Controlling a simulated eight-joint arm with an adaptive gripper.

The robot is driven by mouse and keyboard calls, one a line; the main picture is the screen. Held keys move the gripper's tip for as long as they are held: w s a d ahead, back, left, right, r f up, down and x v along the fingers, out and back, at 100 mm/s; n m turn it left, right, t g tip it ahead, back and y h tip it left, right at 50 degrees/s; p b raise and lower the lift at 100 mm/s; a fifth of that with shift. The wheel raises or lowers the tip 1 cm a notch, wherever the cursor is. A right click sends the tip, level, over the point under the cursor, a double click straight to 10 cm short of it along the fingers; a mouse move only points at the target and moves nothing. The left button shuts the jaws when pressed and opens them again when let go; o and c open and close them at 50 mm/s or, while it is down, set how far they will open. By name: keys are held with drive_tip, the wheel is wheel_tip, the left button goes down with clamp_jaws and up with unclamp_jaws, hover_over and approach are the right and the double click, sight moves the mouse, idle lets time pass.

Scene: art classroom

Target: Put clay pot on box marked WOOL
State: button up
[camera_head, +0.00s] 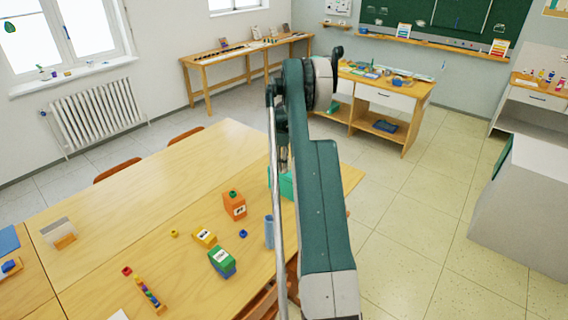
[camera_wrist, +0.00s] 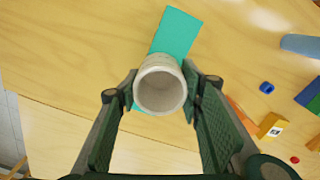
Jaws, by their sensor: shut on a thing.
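A pale grey-beige round pot (camera_wrist: 161,108), which I take for the clay pot, sits between the two fingers of my gripper (camera_wrist: 161,84) in the wrist view. Its open mouth faces the camera, and the fingers are shut on its sides. A flat-looking teal object (camera_wrist: 177,33) lies behind the pot, partly covered by it. In the head view a teal box (camera_head: 286,186) shows beside my arm, which hides much of it, the pot and my gripper. An orange box (camera_head: 235,210) bears a label too small to read, so I cannot tell which box says WOOL.
On the table (camera_head: 150,190) stand a yellow labelled box (camera_head: 205,238), a green and blue labelled block (camera_head: 222,262), a blue cylinder (camera_head: 269,232) and a stacked coloured toy (camera_head: 148,293). A small blue ring (camera_head: 243,234) lies nearby.

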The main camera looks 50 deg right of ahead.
drive_tip(key=shift+f, duration=0.15)
drive_tip(key=o, duration=0.9)
drive_tip(key=shift+o, duration=0.2)
wheel_tip(320, 180, up, 12)
drive_tip(key=shift+b, duration=0.4)
idle(0.5)
drive_tip(key=shift+r, duration=0.2)
